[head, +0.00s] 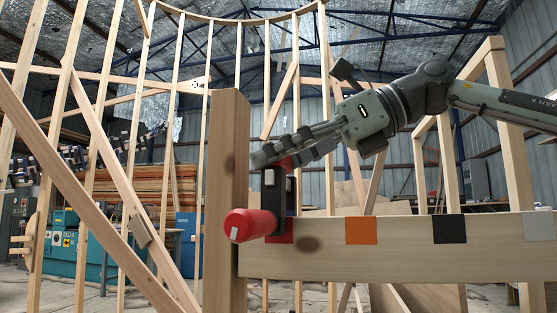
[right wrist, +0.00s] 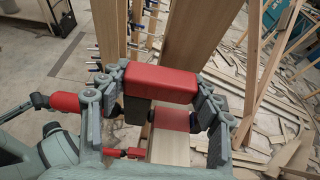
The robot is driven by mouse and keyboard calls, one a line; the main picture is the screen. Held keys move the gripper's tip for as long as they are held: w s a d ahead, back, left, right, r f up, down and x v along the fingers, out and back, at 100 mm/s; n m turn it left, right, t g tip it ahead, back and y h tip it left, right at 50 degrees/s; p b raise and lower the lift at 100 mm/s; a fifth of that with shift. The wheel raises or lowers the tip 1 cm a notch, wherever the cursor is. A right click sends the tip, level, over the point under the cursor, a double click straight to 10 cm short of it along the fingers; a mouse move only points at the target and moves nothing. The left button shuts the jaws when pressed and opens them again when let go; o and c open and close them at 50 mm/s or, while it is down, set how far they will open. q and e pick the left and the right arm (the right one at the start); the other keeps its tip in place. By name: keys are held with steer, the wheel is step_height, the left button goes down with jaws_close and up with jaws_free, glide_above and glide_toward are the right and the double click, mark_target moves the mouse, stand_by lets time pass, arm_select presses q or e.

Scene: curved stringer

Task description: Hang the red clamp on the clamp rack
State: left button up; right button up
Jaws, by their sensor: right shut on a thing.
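The red clamp (head: 249,225) has a thick red handle and a dark body (head: 268,190). In the head view it stands upright at the left end of the horizontal wooden rack beam (head: 400,260), over its red square (head: 286,238). My right gripper (head: 268,155) is shut on the clamp's top. In the right wrist view the red top bar (right wrist: 160,83) sits between my fingers (right wrist: 163,95), above the beam with its red square (right wrist: 172,120). I cannot tell whether the clamp rests on the beam. My left gripper is not in view.
A tall wooden post (head: 228,180) stands close left of the clamp. Orange (head: 361,230), black (head: 449,229) and pale (head: 538,226) squares mark the beam, with free room above them. Slanted studs (head: 85,180) stand at the left.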

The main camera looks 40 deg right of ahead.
mark_target(279, 188)
steer(key=shift+f+b, duration=1)
steer(key=shift+f, duration=0.3)
steer(key=shift+f+b, duration=0.3)
steer(key=shift+f, duration=0.2)
steer(key=o, duration=1.7)
steer(key=shift+o, duration=1)
steer(key=shift+f, duration=0.1)
step_height(279, 188, up, 10)
steer(key=shift+r, duration=0.1)
